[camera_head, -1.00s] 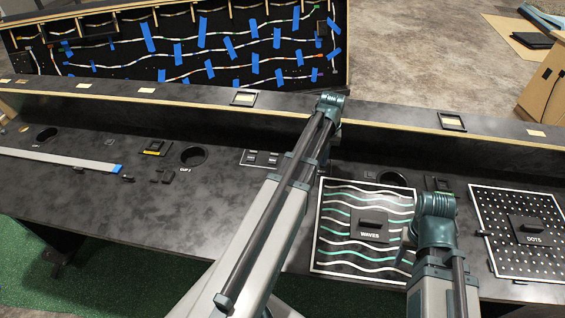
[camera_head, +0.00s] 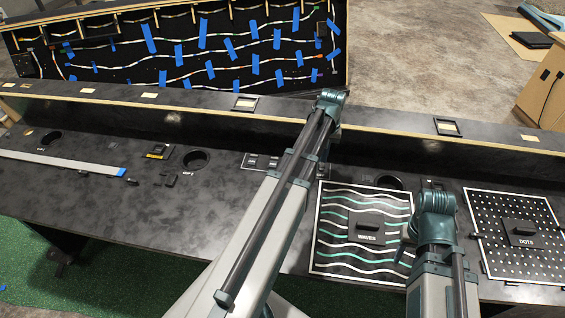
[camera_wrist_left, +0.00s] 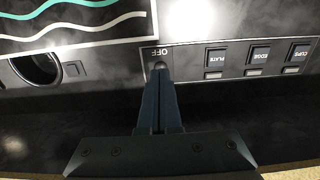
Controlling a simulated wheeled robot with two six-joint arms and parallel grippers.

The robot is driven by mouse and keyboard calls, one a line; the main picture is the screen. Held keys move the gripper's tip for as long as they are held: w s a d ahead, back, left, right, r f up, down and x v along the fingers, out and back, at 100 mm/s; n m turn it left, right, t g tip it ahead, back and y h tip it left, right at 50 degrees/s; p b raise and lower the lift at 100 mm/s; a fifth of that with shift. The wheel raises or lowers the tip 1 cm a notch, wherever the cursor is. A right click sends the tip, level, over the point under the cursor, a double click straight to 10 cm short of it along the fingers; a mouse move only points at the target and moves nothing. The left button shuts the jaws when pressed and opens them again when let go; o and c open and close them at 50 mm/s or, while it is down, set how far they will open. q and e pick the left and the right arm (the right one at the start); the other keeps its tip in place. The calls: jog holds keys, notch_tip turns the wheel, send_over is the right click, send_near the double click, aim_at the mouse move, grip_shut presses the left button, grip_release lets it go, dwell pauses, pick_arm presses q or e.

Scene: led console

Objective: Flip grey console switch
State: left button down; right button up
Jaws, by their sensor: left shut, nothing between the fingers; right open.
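In the left wrist view, my left gripper (camera_wrist_left: 160,78) is shut with nothing between its fingers. Its tips are at the end of a black console panel (camera_wrist_left: 191,60), just by the OFF label (camera_wrist_left: 160,51). A small grey switch (camera_wrist_left: 160,66) shows right at the tips, partly covered by them; I cannot tell whether they touch or which way it is set. In the head view the panel (camera_head: 258,162) is partly behind my left arm, which hides the left gripper. My right arm's jaws are not visible in the head view.
Buttons marked PLATE (camera_wrist_left: 217,57), EDGE (camera_wrist_left: 259,55) and CUPS (camera_wrist_left: 298,53) sit beside the switch. A round cup hole (camera_wrist_left: 38,68) and the WAVES board (camera_head: 345,258) are close by. The DOTS board (camera_head: 487,205) is at right. A raised ledge (camera_head: 400,122) runs behind.

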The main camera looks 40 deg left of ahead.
pick_arm(q)
notch_tip(320, 180, up, 4)
jog(key=p, duration=0.2)
jog(key=shift+s+d+f+p, duration=0.15)
jog(key=shift+f+p, duration=0.1)
jog(key=shift+p, duration=0.15)
jog(key=s+d+m, duration=0.4)
jog(key=s+d, duration=0.5)
jog(key=d, duration=0.2)
jog(key=s+d+m+y, duration=0.1)
jog(key=s+d+m, duration=0.4)
jog(key=s+d, duration=0.4)
jog(key=d, duration=0.3)
jog(key=shift+d, duration=0.2)
